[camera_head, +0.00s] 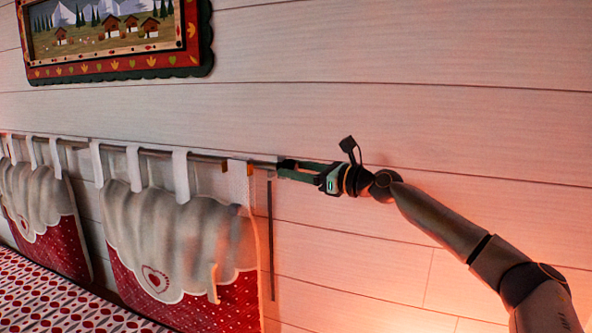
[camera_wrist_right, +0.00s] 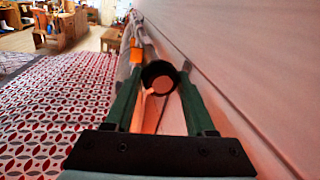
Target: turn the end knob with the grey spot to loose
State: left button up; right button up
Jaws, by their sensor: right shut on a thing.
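The end knob (camera_wrist_right: 158,76) is a dark round cap at the near end of the curtain rod. Its end face carries a pale disc that looks pinkish in the warm light, so I cannot tell whether it is grey. My right gripper (camera_head: 279,168) reaches in from the right along the wall and is shut on the knob, with one green finger on each side of it. In the head view the knob is mostly hidden by the fingers. The rod (camera_head: 210,159) runs left from it along the wall. My left gripper is not in view.
Red and white hanging cushions (camera_head: 180,240) hang from the rod by white loops, close to my fingers. A patterned bedspread (camera_wrist_right: 60,110) lies below. A framed picture (camera_head: 110,35) hangs above. The plank wall (camera_head: 420,120) is close beside my right arm.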

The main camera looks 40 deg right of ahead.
grip_shut()
jog(key=shift+f+n+t+y+b, duration=0.15)
jog(key=shift+n+t+b, duration=0.15)
jog(key=shift+n+b, duration=1.25)
jog(key=shift+n+t+y+b, duration=0.15)
jog(key=shift+n+t+b, duration=0.15)
jog(key=shift+n+b, duration=1.2)
jog(key=shift+n+p, duration=0.4)
jog(key=shift+n, duration=0.25)
jog(key=o, duration=0.6)
grip_release()
jog(key=shift+o, duration=0.2)
jog(key=shift+s, duration=0.1)
